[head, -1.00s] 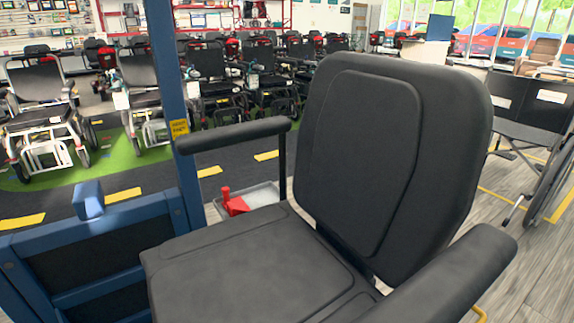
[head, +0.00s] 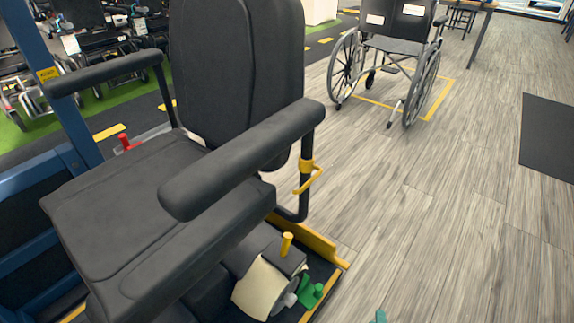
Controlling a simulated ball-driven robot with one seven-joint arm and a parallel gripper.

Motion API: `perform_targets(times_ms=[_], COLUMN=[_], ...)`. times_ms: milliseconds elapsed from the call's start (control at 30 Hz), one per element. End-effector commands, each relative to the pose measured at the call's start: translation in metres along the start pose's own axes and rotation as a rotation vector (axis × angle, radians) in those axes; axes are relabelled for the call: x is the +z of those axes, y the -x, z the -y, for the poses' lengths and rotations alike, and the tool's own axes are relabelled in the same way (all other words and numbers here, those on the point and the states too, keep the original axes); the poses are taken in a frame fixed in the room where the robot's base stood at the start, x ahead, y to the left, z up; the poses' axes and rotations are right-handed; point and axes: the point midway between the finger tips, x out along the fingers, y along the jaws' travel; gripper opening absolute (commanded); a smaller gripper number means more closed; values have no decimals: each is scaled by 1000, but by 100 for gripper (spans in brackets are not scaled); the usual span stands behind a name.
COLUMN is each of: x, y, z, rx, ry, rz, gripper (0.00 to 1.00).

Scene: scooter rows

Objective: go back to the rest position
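The task names no object. My gripper is not clearly in view in the head view. A small teal shape (head: 379,317) pokes up at the bottom edge, and I cannot tell what it is.
A black scooter seat (head: 120,210) with armrests (head: 240,160) fills the left. Its base holds a cream piece (head: 262,290), a yellow post (head: 287,244) and a green knob (head: 318,290). A blue frame (head: 80,135) stands left, a wheelchair (head: 395,45) behind.

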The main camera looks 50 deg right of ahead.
Motion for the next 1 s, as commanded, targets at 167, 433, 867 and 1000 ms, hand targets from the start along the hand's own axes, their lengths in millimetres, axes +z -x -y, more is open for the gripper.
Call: perform_targets(times_ms=[167,433,867,1000], x=[14,52,166,208], y=[-4,-10,8,35], z=[2,5,21,32], rx=[18,69,182,212], ry=[24,109,481,747], rz=[48,185,641,877], gripper=[55,55,55,55])
